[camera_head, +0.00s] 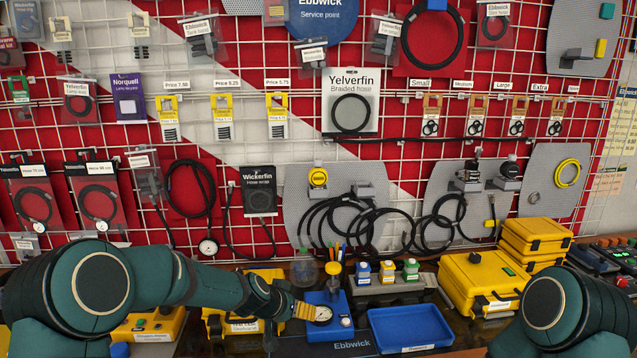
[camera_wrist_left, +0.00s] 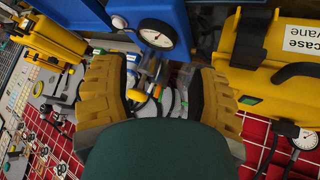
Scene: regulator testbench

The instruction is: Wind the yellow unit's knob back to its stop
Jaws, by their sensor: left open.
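Behind and to the right, a grey rack holds small units with blue (camera_head: 364,269), yellow (camera_head: 388,267) and green (camera_head: 411,266) tops. My left gripper (camera_head: 304,311) is just left of the gauge, below the yellow knob. In the left wrist view its yellow fingers (camera_wrist_left: 162,78) are spread with nothing held. The right gripper is out of view.
A blue tray (camera_head: 412,326) lies right of the bench unit. Yellow cases stand at the left (camera_head: 147,326) and right (camera_head: 483,284); another (camera_head: 243,300) is close behind my left wrist. A wire-grid wall of hoses and packets rises behind.

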